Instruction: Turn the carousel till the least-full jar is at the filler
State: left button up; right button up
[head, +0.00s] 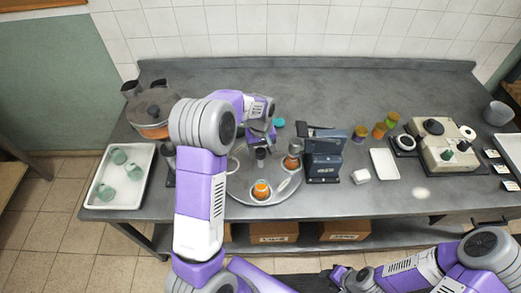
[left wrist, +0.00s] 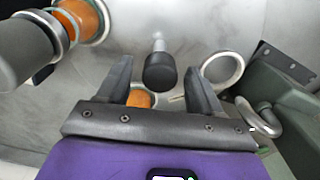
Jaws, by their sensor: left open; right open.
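The carousel (head: 275,197) is a round grey metal disc on the bench. One jar with orange contents (head: 261,189) stands at its front edge. My left gripper (head: 261,146) is open above the carousel. In the left wrist view a dark-capped upright knob (left wrist: 160,70) shows between and beyond its fingers, apart from both. My right gripper (head: 342,276) is open in front of the bench.
A white tray (head: 96,193) with several pale green jars is at the left, near a lidded pot (head: 152,112). Several small jars (head: 379,130), a white tray (head: 384,163) and a scale-like machine (head: 440,145) are at the right. The back middle of the bench is clear.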

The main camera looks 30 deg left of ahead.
pick_arm(q)
jog(key=shift+c, duration=0.3)
grip_shut()
